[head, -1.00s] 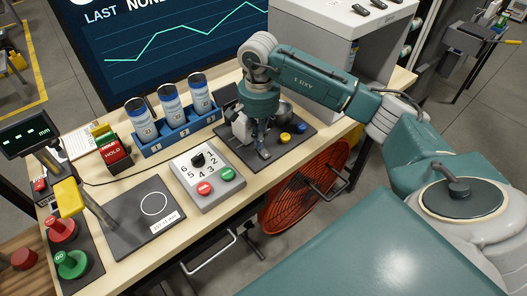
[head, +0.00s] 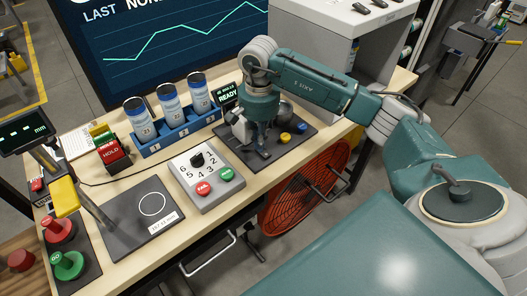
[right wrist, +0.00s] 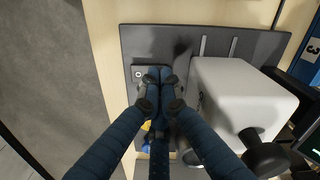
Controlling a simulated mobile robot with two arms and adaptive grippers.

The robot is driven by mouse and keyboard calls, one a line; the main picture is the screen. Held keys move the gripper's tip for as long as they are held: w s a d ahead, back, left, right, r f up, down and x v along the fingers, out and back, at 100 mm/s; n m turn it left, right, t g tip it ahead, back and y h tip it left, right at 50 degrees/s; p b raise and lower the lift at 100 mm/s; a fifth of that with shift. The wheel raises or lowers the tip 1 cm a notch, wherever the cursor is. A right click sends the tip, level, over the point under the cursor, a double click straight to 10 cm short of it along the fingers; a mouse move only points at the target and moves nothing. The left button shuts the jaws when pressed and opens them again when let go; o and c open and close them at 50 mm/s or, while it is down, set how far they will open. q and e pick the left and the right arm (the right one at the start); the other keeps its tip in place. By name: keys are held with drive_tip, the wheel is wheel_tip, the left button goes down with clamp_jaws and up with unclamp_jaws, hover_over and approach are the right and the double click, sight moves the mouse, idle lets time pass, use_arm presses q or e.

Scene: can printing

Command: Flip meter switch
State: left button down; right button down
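My right gripper (head: 262,150) points down over the dark mat (head: 290,150) at the right of the bench. In the right wrist view its fingertips (right wrist: 160,88) are together, at a small dark plate (right wrist: 139,72) on the mat beside a white box-shaped device (right wrist: 240,95). A switch lever cannot be made out; the fingers cover that spot. I cannot tell whether anything is between the fingertips. A small display (head: 228,95) behind the mat is lit and reads READY. My left gripper is not in view.
A yellow knob (head: 285,138) and a blue knob (head: 302,127) sit on the mat. Left of it are a numbered dial panel (head: 207,192), a blue rack (head: 180,135) with three cans, and a dark pad (head: 125,235) with a white circle. A red fan (head: 305,190) stands below the bench edge.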

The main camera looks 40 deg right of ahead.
drive_tip(key=shift+s+f, duration=0.1)
drive_tip(key=shift+r+p, duration=0.55)
drive_tip(key=shift+r, duration=0.3)
drive_tip(key=shift+r+p, duration=1.35)
drive_tip(key=shift+r, duration=1.3)
drive_tip(key=shift+f, duration=0.1)
